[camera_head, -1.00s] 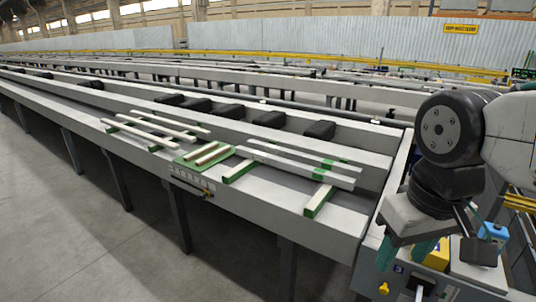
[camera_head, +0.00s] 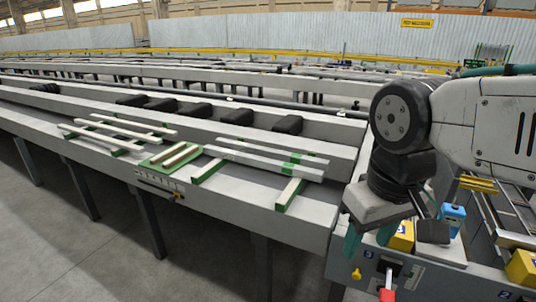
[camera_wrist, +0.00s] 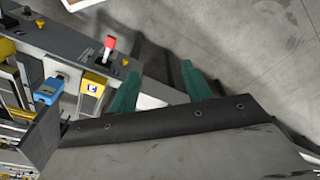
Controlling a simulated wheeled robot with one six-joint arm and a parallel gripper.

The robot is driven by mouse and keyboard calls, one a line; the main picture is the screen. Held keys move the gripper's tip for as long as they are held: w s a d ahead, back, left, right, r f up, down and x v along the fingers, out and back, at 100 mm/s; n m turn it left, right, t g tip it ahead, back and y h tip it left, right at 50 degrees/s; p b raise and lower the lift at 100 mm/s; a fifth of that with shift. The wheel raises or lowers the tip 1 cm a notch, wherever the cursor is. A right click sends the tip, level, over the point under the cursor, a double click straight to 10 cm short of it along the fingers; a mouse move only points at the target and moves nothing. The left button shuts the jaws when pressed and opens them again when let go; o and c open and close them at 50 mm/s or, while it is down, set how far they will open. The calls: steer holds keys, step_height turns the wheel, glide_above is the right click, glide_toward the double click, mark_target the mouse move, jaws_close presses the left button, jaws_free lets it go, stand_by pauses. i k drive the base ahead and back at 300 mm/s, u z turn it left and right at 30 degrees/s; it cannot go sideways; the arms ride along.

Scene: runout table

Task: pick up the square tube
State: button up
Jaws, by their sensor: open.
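Long pale bars lie on the runout table (camera_head: 262,217); I cannot tell for sure which is the square tube. Two light grey bars (camera_head: 262,163) lie side by side on green-topped supports at the right of the group. Several thinner pale bars (camera_head: 117,135) lie at the left on similar supports. Two short brownish bars (camera_head: 176,153) lie on a green mat (camera_head: 152,163) between them. My gripper (camera_head: 367,246) is open and empty, its teal fingers pointing down near the table's right end. The fingers also show in the wrist view (camera_wrist: 160,84), with no bar between them.
A control panel with a red-handled switch (camera_head: 387,294) and a yellow button (camera_head: 356,274) sits below my gripper. A blue box (camera_head: 452,217) and a yellow box (camera_head: 402,236) stand beside it. Black blocks (camera_head: 200,113) line the table's rear channel. Grey floor is open at the left.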

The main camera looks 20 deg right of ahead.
mark_target(317, 163)
steer(key=u, duration=0.55)
steer(key=k, duration=0.65)
steer(key=u, duration=0.75)
steer(key=i, duration=2.55)
steer(key=z, duration=1.6)
steer(key=i, duration=1)
steer(key=z, duration=0.8)
